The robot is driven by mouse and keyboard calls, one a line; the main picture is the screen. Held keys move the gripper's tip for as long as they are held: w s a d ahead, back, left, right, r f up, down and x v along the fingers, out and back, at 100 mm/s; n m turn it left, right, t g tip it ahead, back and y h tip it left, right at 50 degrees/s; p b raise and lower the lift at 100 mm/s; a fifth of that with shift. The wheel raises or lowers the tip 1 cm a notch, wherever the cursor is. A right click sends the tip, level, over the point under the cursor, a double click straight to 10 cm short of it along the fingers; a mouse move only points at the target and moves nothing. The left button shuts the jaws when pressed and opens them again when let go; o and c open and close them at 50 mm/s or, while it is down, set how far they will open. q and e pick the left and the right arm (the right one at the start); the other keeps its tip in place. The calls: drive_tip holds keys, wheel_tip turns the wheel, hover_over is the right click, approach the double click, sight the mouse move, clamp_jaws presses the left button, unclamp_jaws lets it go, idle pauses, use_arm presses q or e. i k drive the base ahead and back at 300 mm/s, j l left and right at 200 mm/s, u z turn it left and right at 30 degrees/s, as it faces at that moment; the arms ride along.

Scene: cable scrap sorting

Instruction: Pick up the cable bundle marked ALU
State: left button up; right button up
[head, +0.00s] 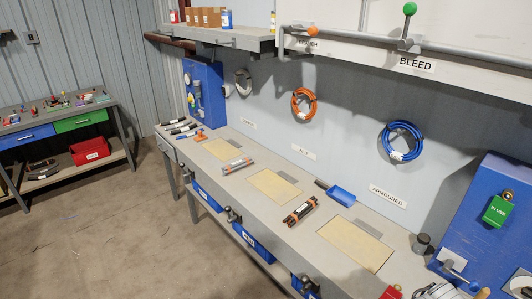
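No marking ALU can be read on any bundle at this size. A grey cable bundle (237,165) with orange at its ends lies on the long grey bench, between two tan pads. Several dark bundles with pale bands (178,127) lie at the bench's far left end. Neither of my grippers shows in the head view.
Tan pads (276,187) are set along the bench (222,181). A blue scoop (341,194) lies towards the wall. Grey, orange (303,104) and blue (401,141) coils hang above; one sign reads ARMOURED (388,196). Clamps line the front edge. Open floor (105,230) lies left.

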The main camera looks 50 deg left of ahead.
sight(232, 167)
drive_tip(key=u, duration=1.45)
drive_tip(key=i+j+u, duration=0.1)
drive_tip(key=i+j, duration=0.45)
